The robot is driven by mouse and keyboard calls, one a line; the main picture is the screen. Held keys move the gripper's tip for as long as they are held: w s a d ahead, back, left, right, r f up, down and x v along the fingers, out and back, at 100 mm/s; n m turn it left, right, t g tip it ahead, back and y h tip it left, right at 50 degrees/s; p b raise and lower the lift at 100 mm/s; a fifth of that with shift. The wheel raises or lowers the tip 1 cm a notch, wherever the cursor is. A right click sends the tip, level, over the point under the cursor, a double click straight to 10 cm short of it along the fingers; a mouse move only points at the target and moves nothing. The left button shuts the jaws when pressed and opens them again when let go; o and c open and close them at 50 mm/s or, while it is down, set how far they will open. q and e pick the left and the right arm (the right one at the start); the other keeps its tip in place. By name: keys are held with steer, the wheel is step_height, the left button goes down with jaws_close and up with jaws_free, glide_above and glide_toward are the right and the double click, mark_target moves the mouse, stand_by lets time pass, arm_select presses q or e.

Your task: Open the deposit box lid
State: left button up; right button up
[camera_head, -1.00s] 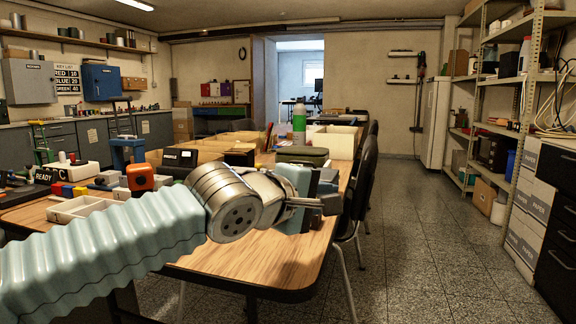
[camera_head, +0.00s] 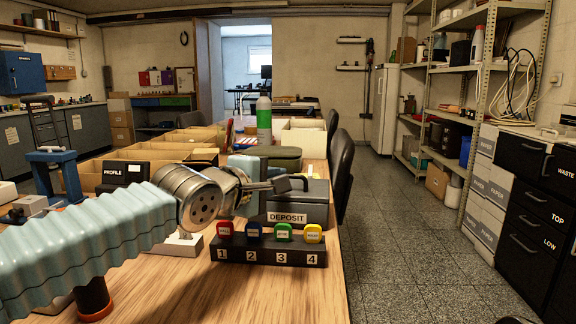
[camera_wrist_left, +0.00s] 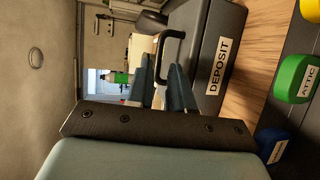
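The grey deposit box (camera_head: 310,200) stands on the table behind the numbered key rack, with a white DEPOSIT label on its front; its lid looks closed. In the left wrist view the box (camera_wrist_left: 208,45) shows at the upper right, with a dark loop handle (camera_wrist_left: 168,36) at its left side. My left gripper (camera_head: 262,188) is beside the box's left end in the head view. In the wrist view its two blue-grey fingers (camera_wrist_left: 162,80) are apart with nothing clearly between them, pointing at the handle. Contact with the handle cannot be told. My right gripper is not in view.
The black key rack (camera_head: 270,252) holds red, blue, green and yellow key tags in front of the box. A green-and-white bottle (camera_head: 264,122) and cardboard trays (camera_head: 165,150) stand behind. A chair (camera_head: 341,170) is at the table's right edge. Bare wood lies at the front.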

arm_select(q)
steer(key=x, duration=0.5)
steer(key=shift+a, duration=0.15)
steer(key=shift+x, duration=0.8)
jaws_close()
